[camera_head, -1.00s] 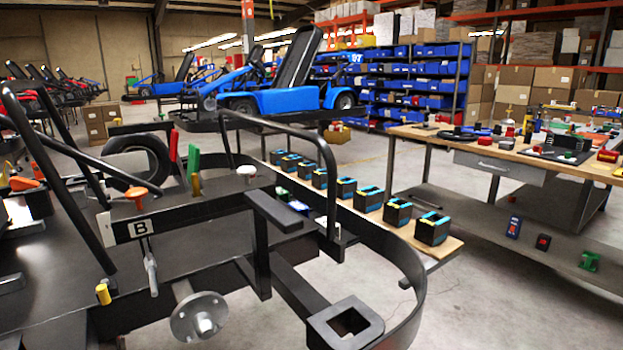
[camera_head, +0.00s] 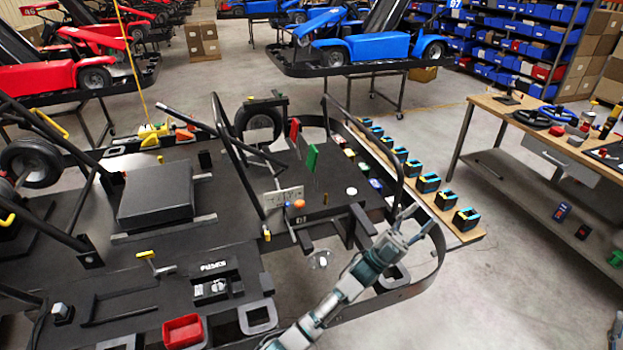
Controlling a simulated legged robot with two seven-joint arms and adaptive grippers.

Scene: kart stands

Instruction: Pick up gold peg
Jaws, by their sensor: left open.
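A small yellow-gold peg-like piece (camera_head: 267,235) shows at the left end of a dark bar on the kart stand; it is too small to be sure it is the gold peg. My left arm comes up from the bottom middle, and my left gripper (camera_head: 406,218) is open, over the stand's right side by the curved black rail (camera_head: 440,262). The gripper is well to the right of the yellow-gold piece and apart from it. Its fingertips are small and hard to make out.
A red tray (camera_head: 183,331) lies at the front. Black-and-blue boxes (camera_head: 467,219) line a wooden board. A workbench (camera_head: 535,130) stands right, with clear floor before it.

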